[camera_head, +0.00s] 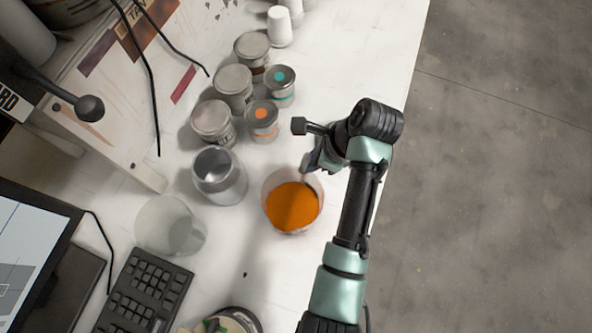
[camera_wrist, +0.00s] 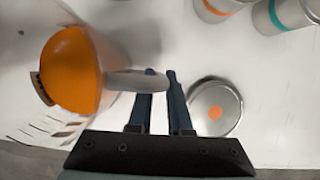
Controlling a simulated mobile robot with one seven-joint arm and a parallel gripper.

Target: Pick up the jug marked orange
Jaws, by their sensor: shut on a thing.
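The jug with orange content (camera_head: 292,207) is a pale, open-topped vessel on the white bench in the head view. In the wrist view the jug (camera_wrist: 72,72) is at the left, its grey handle (camera_wrist: 135,80) pointing right. My gripper (camera_head: 310,165) is at the jug's upper right in the head view. In the wrist view my gripper (camera_wrist: 160,85) has its fingers at the end of the handle and is shut on it. The handle partly hides one finger. I cannot tell whether the jug is clear of the bench.
A round grey lid or tin with an orange dot (camera_wrist: 215,107) lies right of my fingers. Tins with orange (camera_head: 262,118) and teal (camera_head: 280,82) dots stand behind, near larger tins. A metal can (camera_head: 219,175), clear container (camera_head: 170,226) and keyboard (camera_head: 143,292) are left.

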